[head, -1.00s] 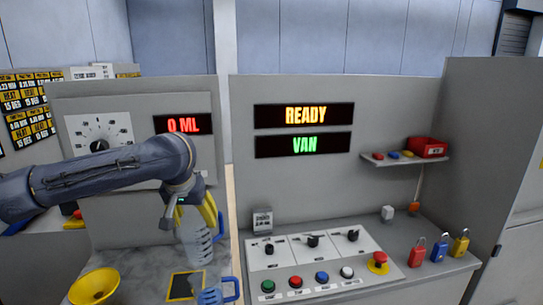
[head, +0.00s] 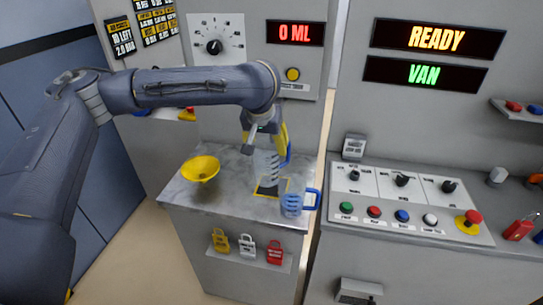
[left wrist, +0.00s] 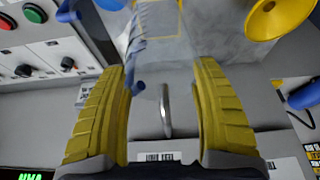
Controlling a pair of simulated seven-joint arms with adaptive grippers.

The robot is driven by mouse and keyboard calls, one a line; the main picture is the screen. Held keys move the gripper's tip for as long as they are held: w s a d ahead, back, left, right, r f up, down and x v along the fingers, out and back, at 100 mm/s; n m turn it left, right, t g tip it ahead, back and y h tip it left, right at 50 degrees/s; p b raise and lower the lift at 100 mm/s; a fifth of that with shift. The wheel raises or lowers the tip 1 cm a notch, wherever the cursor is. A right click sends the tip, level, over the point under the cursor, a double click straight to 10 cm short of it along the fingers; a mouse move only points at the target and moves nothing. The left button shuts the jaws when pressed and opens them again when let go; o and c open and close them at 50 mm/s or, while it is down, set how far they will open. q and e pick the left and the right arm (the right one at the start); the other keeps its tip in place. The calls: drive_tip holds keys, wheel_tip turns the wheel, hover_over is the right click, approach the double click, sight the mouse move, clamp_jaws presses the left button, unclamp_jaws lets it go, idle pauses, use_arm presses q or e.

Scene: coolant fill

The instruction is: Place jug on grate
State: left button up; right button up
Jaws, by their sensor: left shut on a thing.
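My left gripper (head: 264,140), with yellow fingers, is shut on a clear jug (head: 264,163) with a blue handle. It also shows faintly between the fingers (left wrist: 163,110) in the left wrist view. The held jug is about upright, and its lower end overlaps the far part of the grate (head: 270,193), a dark square with a yellow border on the counter. I cannot tell whether it touches the grate. A second clear jug (head: 290,205) with a blue handle stands at the counter's front right, beside the grate. My right gripper is not in view.
A yellow funnel (head: 201,168) is left of the grate on the grey counter (head: 232,207). Behind is a panel with a dial (head: 215,46), a "0 ML" display (head: 295,33) and a yellow button (head: 292,74). A button console (head: 400,205) stands to the right.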

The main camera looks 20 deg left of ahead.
sight(267, 167)
use_arm(q)
wheel_tip(267, 167, down, 8)
drive_tip(key=shift+r, duration=0.1)
drive_tip(key=w, duration=0.3)
drive_tip(key=shift+a+r, duration=0.1)
drive_tip(key=shift+r, duration=0.1)
drive_tip(key=shift+w+a+f, duration=0.1)
drive_tip(key=shift+w+f, duration=0.1)
drive_tip(key=shift+w, duration=0.65)
drive_tip(key=shift+w+a+f, duration=0.1)
drive_tip(key=shift+w+f, duration=0.05)
drive_tip(key=shift+w, duration=0.65)
drive_tip(key=shift+w+f, duration=0.2)
drive_tip(key=shift+w, duration=0.65)
drive_tip(key=shift+s+f, duration=0.1)
drive_tip(key=shift+f, duration=0.55)
drive_tip(key=o, duration=1.5)
drive_tip(key=shift+f, duration=0.15)
